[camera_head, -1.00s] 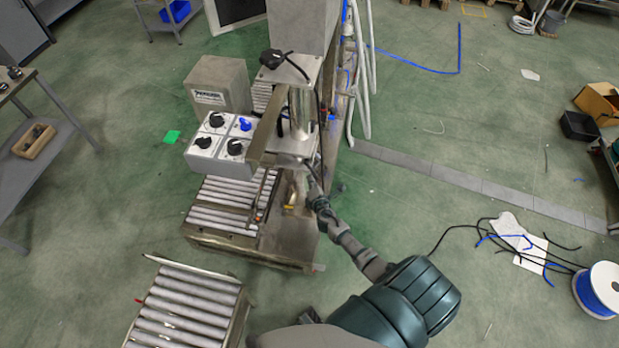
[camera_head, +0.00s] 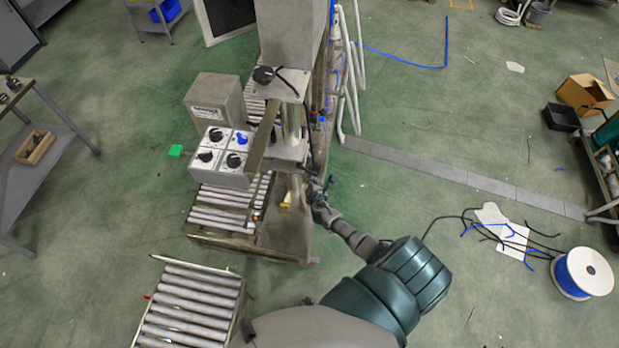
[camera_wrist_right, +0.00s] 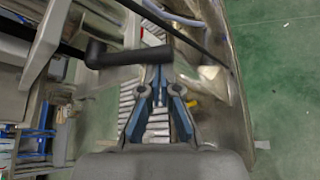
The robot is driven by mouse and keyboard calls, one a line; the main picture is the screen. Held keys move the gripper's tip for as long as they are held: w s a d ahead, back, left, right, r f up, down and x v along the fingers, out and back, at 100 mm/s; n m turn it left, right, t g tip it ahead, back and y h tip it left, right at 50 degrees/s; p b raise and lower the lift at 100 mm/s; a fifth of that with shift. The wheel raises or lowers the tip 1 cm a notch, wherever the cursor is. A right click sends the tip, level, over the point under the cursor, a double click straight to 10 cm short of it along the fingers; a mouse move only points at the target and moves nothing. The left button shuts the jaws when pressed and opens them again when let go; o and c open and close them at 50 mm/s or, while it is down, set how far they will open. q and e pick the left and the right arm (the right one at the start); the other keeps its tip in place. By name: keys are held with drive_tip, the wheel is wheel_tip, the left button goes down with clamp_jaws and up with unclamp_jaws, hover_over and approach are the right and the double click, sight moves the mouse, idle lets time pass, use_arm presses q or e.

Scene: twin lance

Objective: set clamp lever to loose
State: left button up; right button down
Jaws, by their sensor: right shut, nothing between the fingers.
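A black L-shaped lever (camera_wrist_right: 118,57), which looks like the clamp lever, crosses the right wrist view just beyond my fingertips. Whether the fingers touch it is unclear. In the head view the lever is too small and too covered to tell apart beside the machine's column (camera_head: 291,122). My right gripper (camera_head: 324,184) is low at the right side of this column. In the wrist view the right gripper (camera_wrist_right: 157,76) has its blue-grey fingers brought together at the tips, with nothing between them. My left gripper is not in view.
A grey control box (camera_head: 221,156) with black knobs and one blue knob sits left of the column. A roller conveyor (camera_head: 228,208) runs below it, with another roller section (camera_head: 190,307) nearer. A blue cable reel (camera_head: 583,273) stands right. Green floor between is mostly clear.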

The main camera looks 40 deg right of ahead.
sight(315, 175)
drive_tip(key=shift+s+d+r+p, duration=0.2)
drive_tip(key=shift+r+p, duration=0.2)
drive_tip(key=shift+r, duration=0.2)
drive_tip(key=shift+s+d+r+p, duration=0.15)
drive_tip(key=shift+r+p, duration=0.25)
drive_tip(key=shift+r, duration=0.3)
drive_tip(key=shift+w+d+r, duration=0.1)
drive_tip(key=shift+d+r, duration=0.05)
drive_tip(key=shift+r, duration=0.05)
